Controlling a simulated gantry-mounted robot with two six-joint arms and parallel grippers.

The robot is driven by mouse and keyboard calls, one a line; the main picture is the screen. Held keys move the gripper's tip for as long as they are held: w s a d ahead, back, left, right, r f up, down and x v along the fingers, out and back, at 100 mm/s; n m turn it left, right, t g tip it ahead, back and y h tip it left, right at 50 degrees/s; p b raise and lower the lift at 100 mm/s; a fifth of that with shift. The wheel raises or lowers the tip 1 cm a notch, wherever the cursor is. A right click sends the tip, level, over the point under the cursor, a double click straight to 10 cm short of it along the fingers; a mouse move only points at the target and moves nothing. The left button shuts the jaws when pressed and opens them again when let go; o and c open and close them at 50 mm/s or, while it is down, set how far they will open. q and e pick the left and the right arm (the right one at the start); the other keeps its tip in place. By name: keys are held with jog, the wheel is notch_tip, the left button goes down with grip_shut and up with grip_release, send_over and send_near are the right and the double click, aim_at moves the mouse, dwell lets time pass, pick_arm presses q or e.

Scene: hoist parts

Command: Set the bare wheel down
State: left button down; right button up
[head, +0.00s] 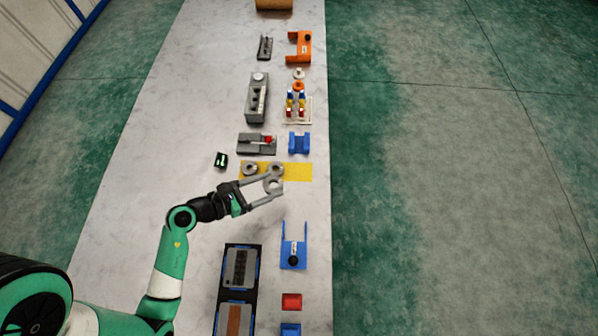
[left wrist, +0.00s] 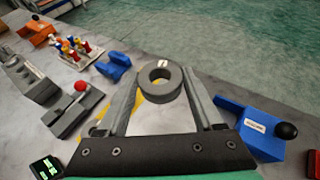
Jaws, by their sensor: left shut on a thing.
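My left gripper (head: 276,184) is shut on a grey ring-shaped bare wheel (head: 268,186). In the left wrist view the wheel (left wrist: 160,92) sits between the fingertips, with its round hole facing up. The gripper holds it near the front edge of a yellow mat (head: 299,173); I cannot tell its exact height. Two other grey wheels show on the mat, one at the left (head: 250,168) and one just behind the held wheel (head: 276,169). In the left wrist view these two are mostly hidden. My right gripper is not in view.
A grey fixture with a red knob (head: 257,143) and a blue block (head: 299,143) lie behind the mat. A small black device (head: 221,160) is at its left. A blue bracket with a black knob (head: 293,250) stands in front. The mat's right part is clear.

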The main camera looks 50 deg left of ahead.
pick_arm(q)
jog(key=shift+s+a+r, duration=0.15)
jog(key=shift+s+r, duration=0.05)
jog(key=shift+s, duration=0.05)
jog(key=a, duration=0.2)
jog(key=b, duration=0.7)
send_over(298, 174)
jog(key=s, duration=0.1)
notch_tip(298, 174, down, 9)
jog(key=shift+d+f, duration=0.1)
jog(key=shift+f, duration=0.1)
jog(key=shift+w, duration=0.2)
jog(key=f+b, duration=0.1)
jog(key=f, duration=0.1)
jog(key=f+b, duration=0.1)
jog(key=shift+w+f+b, duration=0.25)
jog(key=shift+f+b, duration=0.1)
jog(key=shift+f, duration=0.15)
jog(key=shift+s, duration=0.1)
jog(key=shift+c, duration=0.2)
grip_release()
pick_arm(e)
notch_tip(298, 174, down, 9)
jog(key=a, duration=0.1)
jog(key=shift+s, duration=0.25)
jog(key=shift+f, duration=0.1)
